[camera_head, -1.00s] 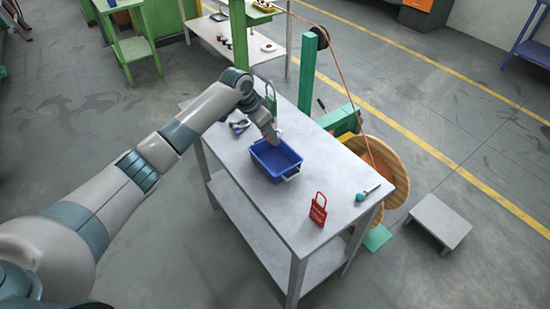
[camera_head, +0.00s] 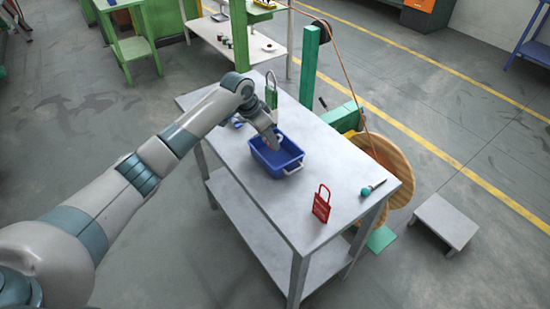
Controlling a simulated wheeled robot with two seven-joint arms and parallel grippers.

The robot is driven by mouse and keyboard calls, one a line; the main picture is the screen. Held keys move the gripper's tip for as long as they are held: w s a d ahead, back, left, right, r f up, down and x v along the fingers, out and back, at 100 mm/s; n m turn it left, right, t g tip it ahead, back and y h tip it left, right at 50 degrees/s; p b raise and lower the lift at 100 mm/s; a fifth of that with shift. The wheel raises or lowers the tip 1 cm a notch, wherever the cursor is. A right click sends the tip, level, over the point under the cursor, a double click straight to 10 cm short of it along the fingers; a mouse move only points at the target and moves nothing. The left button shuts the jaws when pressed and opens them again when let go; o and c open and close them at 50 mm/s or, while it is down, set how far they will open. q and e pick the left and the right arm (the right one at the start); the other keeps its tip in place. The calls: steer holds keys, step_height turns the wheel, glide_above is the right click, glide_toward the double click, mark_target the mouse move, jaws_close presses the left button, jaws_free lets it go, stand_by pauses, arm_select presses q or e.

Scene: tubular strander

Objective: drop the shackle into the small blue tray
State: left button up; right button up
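The small blue tray (camera_head: 290,172) stands on the grey workbench, with a pale handle at its near right side. My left arm reaches in from the left, and my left gripper (camera_head: 273,143) points down over the far left part of the tray, its tips at or just inside the rim. The fingers are small and partly hidden by the wrist, so I cannot tell whether they are open or shut. I cannot make out the shackle in the gripper or in the tray. My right gripper is not in view.
A teal-handled tool (camera_head: 368,191) lies near the right edge. A small blue-grey thing (camera_head: 238,123) is partly behind my arm. A wooden reel (camera_head: 398,185) stands beyond.

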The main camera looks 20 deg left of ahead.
arm_select(q)
steer(key=shift+f, duration=0.15)
steer(key=o, duration=1.3)
steer(key=shift+c, duration=0.2)
steer(key=shift+s+a+r+b, duration=0.2)
steer(key=shift+r+b, duration=0.1)
steer(key=shift+r, duration=0.35)
steer(key=b+v, duration=0.3)
steer(key=v, duration=1.3)
steer(key=shift+b, duration=0.4)
steer(key=shift+s+d+f, duration=0.1)
steer(key=shift+s, duration=0.1)
